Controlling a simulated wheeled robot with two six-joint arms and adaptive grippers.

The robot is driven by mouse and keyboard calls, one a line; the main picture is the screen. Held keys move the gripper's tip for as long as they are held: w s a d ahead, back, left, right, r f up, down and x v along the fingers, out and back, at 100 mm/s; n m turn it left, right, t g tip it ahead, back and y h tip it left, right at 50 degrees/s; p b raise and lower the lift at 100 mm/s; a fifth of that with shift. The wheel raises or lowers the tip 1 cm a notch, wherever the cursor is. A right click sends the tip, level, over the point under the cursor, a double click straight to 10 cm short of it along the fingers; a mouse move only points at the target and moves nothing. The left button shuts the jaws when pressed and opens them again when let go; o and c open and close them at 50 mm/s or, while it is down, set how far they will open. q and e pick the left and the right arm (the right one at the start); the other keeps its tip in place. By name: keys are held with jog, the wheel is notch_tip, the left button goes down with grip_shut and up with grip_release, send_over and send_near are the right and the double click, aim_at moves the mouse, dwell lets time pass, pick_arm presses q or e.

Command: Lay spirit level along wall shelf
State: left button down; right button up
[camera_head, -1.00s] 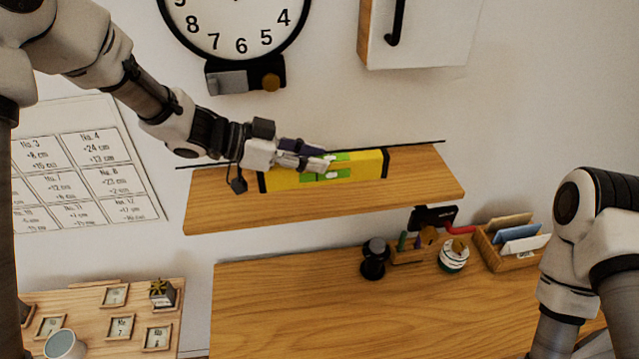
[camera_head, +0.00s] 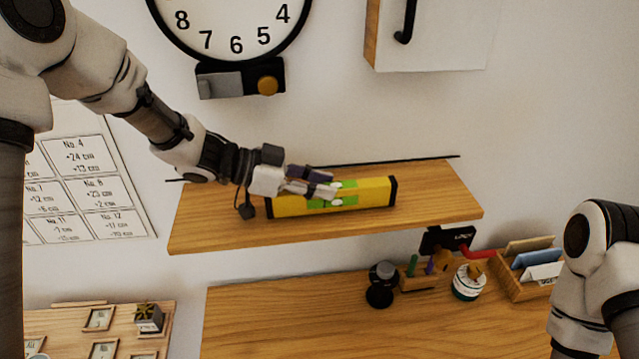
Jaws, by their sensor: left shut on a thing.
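The yellow spirit level (camera_head: 372,194) has black end caps and green parts around its middle. It lies lengthwise along the wooden wall shelf (camera_head: 215,225), roughly parallel to the back edge, at or just above the shelf's surface; I cannot tell whether it touches. My left gripper (camera_head: 325,191) comes in from the left and is shut on the spirit level near its middle, hiding part of its top. My right arm shows at the right edge, but its gripper is out of view.
A round clock (camera_head: 235,20) and a white cabinet (camera_head: 430,40) hang above the shelf. Below is a wooden desk (camera_head: 300,315) with a dark knobbed object (camera_head: 381,285), a small tin (camera_head: 467,283) and a card tray (camera_head: 515,280). The shelf's right end is bare.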

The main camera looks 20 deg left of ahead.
pick_arm(q)
jog(key=shift+s+r, duration=0.4)
jog(key=shift+s, duration=0.3)
jog(key=shift+w+f, duration=0.65)
jog(key=shift+w, duration=0.05)
jog(key=shift+s, duration=0.4)
jog(key=shift+f, duration=0.15)
pick_arm(e)
jog(key=shift+s+f, duration=0.15)
jog(key=shift+s, duration=0.1)
pick_arm(q)
jog(key=c, duration=0.8)
grip_release()
jog(key=shift+w, duration=0.25)
jog(key=shift+s, duration=0.1)
pick_arm(e)
jog(key=shift+w, duration=0.1)
pick_arm(q)
jog(key=v, duration=1.2)
